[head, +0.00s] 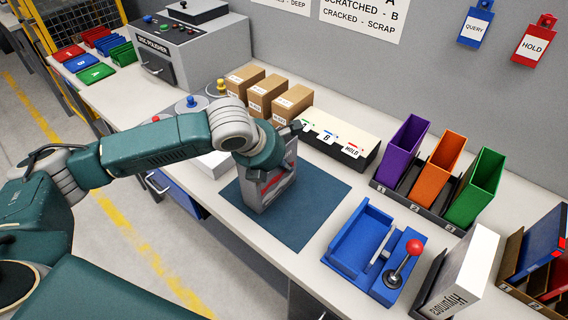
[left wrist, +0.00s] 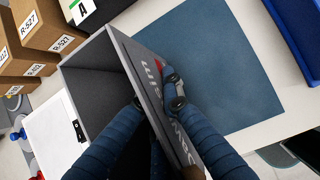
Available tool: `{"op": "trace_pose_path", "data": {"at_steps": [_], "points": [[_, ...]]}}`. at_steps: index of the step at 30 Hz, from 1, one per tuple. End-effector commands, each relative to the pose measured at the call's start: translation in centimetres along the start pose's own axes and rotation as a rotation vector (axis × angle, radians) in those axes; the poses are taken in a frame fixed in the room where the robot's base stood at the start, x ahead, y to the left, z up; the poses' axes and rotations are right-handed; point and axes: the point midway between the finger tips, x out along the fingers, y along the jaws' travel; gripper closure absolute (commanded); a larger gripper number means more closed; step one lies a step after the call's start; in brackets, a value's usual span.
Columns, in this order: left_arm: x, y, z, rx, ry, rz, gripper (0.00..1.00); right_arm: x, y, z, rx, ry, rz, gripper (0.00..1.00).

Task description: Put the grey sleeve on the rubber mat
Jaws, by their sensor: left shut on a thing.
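The grey sleeve (head: 277,193) is an open-topped box with lettering on one wall; it stands roughly upright at the left part of the dark blue rubber mat (head: 318,205) in the head view. My left gripper (head: 266,170) is over it, shut on one wall. In the left wrist view the sleeve (left wrist: 95,75) shows its hollow inside, with one finger of the gripper (left wrist: 154,95) inside and the other along the lettered outer face. The mat (left wrist: 225,65) lies to the right there. The sleeve's lower edge is partly hidden, and I cannot tell whether it touches the mat. My right gripper is not in view.
Cardboard boxes (head: 265,92) and a labelled black-and-white block (head: 340,140) stand behind the mat. A blue fixture with a red-knobbed lever (head: 358,240) is at its right. Purple, orange and green bins (head: 438,165) stand further right. The mat's right part is bare.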

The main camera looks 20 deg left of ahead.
Motion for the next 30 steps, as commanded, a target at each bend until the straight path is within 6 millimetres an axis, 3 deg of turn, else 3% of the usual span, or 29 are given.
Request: {"op": "trace_pose_path", "data": {"at_steps": [2, 3, 6, 17, 20, 30], "points": [[0.2, 0.0, -0.1, 0.0, 0.001, 0.0, 1.0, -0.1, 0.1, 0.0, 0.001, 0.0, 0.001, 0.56], [0.2, 0.0, -0.1, 0.0, 0.0, 0.0, 0.9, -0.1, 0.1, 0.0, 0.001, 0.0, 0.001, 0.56], [0.2, 0.0, -0.1, 0.0, 0.0, 0.0, 0.76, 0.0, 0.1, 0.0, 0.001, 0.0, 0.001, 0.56], [-0.3, 0.0, 0.1, 0.001, -0.002, 0.0, 0.76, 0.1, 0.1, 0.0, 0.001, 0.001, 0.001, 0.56], [-1.7, 0.1, 0.2, 0.0, -0.004, 0.001, 0.76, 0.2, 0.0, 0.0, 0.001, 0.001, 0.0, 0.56], [-8.9, 0.1, 0.2, 0.001, -0.005, 0.002, 0.76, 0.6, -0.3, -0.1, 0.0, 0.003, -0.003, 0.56]]}}
